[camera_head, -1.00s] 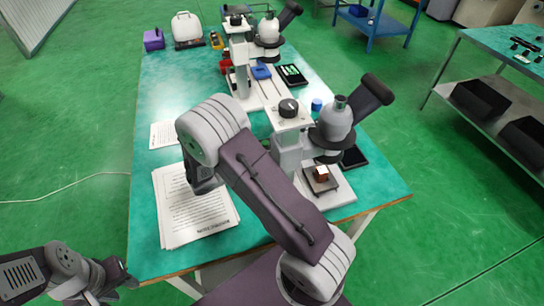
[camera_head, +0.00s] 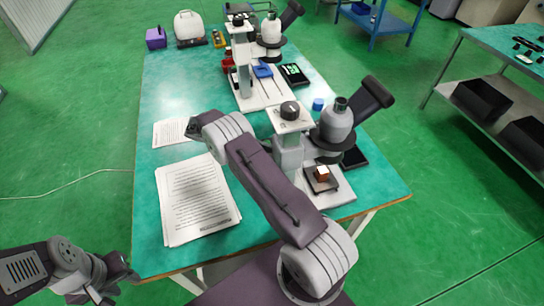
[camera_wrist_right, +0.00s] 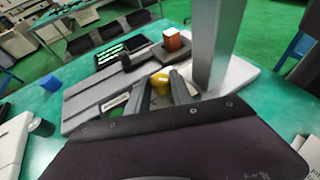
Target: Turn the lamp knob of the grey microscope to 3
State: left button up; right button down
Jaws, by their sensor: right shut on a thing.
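The near grey microscope (camera_head: 288,150) stands on the teal table, with a black knob (camera_head: 290,110) on top of its post and a copper-coloured block (camera_head: 322,173) on its stage. In the right wrist view, its post (camera_wrist_right: 212,45) and base (camera_wrist_right: 90,95) show. My right gripper (camera_wrist_right: 160,86) is low beside the post, shut on a small yellow knob (camera_wrist_right: 160,78). No scale marks on it are readable.
A second microscope (camera_head: 240,62) stands farther back. Printed sheets (camera_head: 195,198) lie on the left of the table. A small blue object (camera_head: 318,104) and a black flat device (camera_head: 354,157) are near the grey microscope. A side table (camera_head: 500,50) stands at the right.

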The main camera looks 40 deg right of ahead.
jog(key=shift+d+m+g+y, duration=0.1)
jog(key=shift+m+g+y, duration=0.4)
jog(key=shift+m+g, duration=0.1)
jog(key=c, duration=1.1)
grip_release()
